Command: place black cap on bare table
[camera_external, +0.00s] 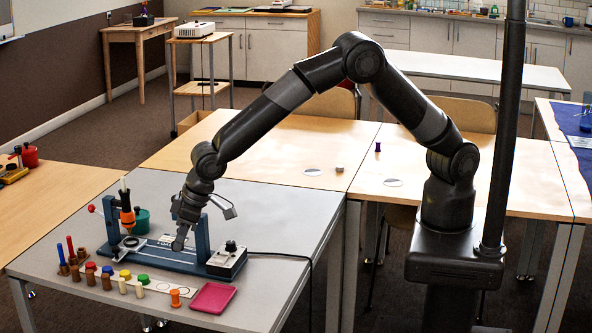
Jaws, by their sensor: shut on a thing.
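The right part of the grey table is bare.
A control box (227,260) with a dark knob and a cable stands right of my gripper. Several coloured caps and pegs line the front left, beside a white strip with circles (163,287). A pink tray (213,298) lies at the front edge. An orange-and-black tool (127,213) stands at left.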

